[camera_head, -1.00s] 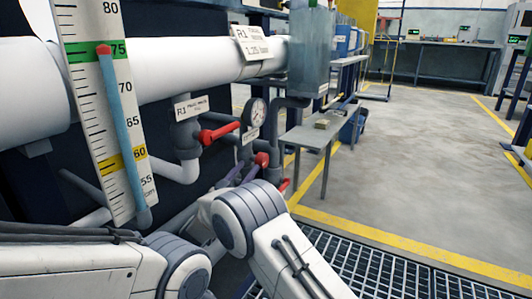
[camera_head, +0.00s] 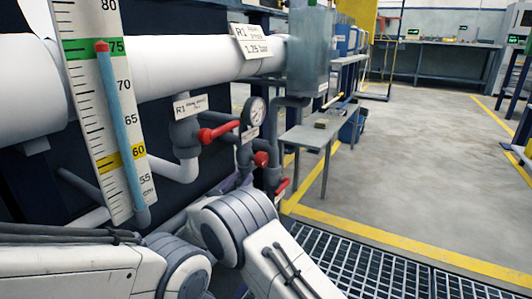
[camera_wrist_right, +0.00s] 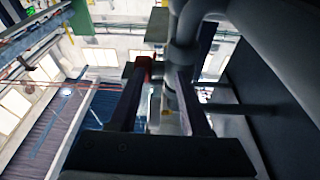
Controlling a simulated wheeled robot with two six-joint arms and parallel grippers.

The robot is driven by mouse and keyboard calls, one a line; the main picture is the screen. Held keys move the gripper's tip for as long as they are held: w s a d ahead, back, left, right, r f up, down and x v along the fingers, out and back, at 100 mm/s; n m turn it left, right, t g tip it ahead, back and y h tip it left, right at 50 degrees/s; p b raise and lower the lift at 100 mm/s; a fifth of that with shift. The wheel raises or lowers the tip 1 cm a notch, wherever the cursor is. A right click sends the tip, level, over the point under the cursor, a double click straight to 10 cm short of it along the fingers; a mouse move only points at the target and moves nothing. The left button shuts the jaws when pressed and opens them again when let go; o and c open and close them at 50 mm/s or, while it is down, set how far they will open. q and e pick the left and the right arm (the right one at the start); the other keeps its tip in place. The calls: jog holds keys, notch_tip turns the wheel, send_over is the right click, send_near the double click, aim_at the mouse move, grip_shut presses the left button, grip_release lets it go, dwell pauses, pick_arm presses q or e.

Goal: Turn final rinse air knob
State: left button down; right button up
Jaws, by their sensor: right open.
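A red round knob (camera_head: 261,159) sits on the grey pipework below a pressure gauge (camera_head: 255,112). A red lever (camera_head: 218,132) is above it to the left, and another red handle (camera_head: 281,187) is below it. In the head view my right gripper (camera_head: 232,183) is mostly hidden behind my white arm, low and left of the knob. In the right wrist view its two fingers (camera_wrist_right: 160,90) are apart. A red handle (camera_wrist_right: 143,69) shows by the left fingertip, and grey pipe shows beyond the gap. I cannot tell whether they touch. My left gripper is not in view.
A scale board (camera_head: 101,110) with a blue tube stands at left before a thick white pipe (camera_head: 185,68). A grey box (camera_head: 311,50) and a small side table (camera_head: 308,137) stand beyond. The floor (camera_head: 430,180) at right is clear, with grating in front.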

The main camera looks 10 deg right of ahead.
jog(key=s+a+f+b, duration=0.1)
jog(key=s+a+f, duration=0.3)
jog(key=s+f, duration=0.1)
jog(key=shift+s+f, duration=0.2)
jog(key=shift+f, duration=0.05)
dwell(0.7)
dwell(0.4)
jog(key=shift+a, duration=0.1)
jog(key=shift+s+f, duration=0.1)
